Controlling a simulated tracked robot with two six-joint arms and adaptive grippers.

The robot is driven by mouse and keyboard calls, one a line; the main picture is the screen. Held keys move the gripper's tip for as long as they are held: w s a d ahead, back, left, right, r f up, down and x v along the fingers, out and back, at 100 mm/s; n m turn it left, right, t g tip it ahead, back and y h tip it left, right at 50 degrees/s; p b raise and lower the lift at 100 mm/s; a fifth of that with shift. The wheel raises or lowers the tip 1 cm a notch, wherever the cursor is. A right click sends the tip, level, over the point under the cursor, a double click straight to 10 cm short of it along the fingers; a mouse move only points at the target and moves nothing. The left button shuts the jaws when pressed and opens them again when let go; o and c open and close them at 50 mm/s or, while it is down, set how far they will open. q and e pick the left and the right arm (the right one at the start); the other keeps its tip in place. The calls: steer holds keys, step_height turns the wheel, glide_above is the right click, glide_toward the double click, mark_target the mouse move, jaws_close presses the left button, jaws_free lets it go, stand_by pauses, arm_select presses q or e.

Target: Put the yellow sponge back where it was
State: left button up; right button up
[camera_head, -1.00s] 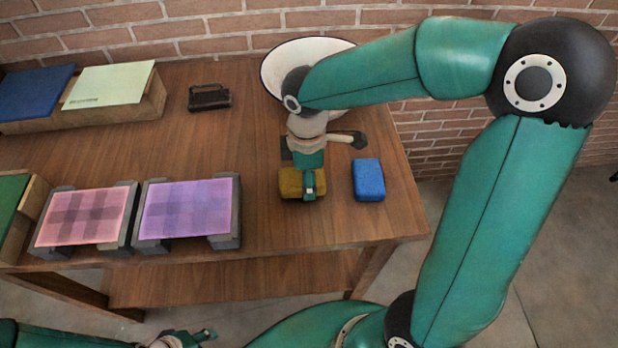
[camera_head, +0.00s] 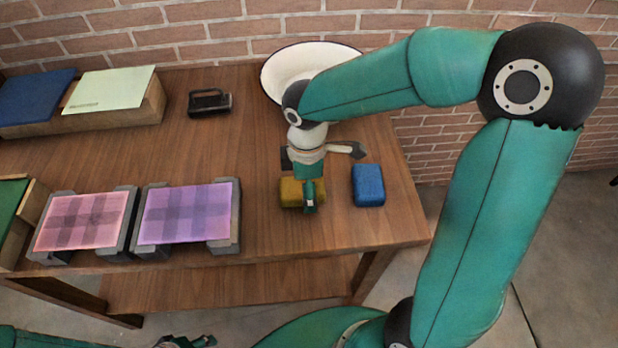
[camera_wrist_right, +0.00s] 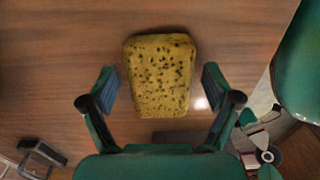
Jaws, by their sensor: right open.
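The yellow sponge (camera_head: 290,192) lies flat on the wooden table, left of the blue sponge (camera_head: 368,185). My right gripper (camera_head: 310,195) is over it and hides part of it in the head view. In the right wrist view the yellow sponge (camera_wrist_right: 160,75) shows dark pores, and the open fingers of my right gripper (camera_wrist_right: 158,88) stand on either side with a gap at each. The sponge is not gripped. My left gripper (camera_head: 187,342) is at the bottom edge of the head view, partly cut off, away from the table top.
A white bowl (camera_head: 285,70) stands at the back behind my right arm. A black hand press (camera_head: 210,102) is at the back. Pink (camera_head: 82,221) and purple (camera_head: 186,211) cloths lie on grey-ended stands at left. Bare table lies around the yellow sponge.

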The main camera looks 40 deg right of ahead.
step_height(320, 180, up, 12)
steer(key=shift+r+p, duration=0.15)
steer(key=shift+p, duration=0.25)
stand_by(0.5)
